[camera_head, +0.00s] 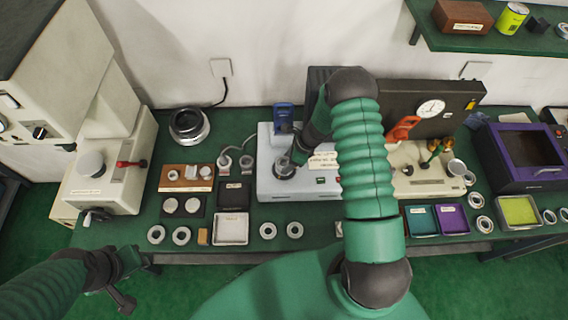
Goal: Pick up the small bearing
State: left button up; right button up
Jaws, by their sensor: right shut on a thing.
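My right arm reaches up over the bench and bends down to the left. My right gripper (298,157) is at the pale grey machine (300,187) in the middle. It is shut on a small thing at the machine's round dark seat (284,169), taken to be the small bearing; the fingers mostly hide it. Loose metal rings lie along the bench's front edge, such as one ring (181,235) at left and another ring (294,230) nearer the middle. My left gripper (128,281) hangs at the lower left, off the bench, with its fingers apart and empty.
A wooden block with discs (186,178), a white tray (231,229) and a dark tray (234,195) lie left of the machine. A cream machine (419,181) with an orange lever, a teal tray (421,220) and a purple tray (452,219) are right of my arm.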

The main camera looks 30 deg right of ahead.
jog(key=c, duration=0.4)
jog(key=shift+w+r, duration=0.1)
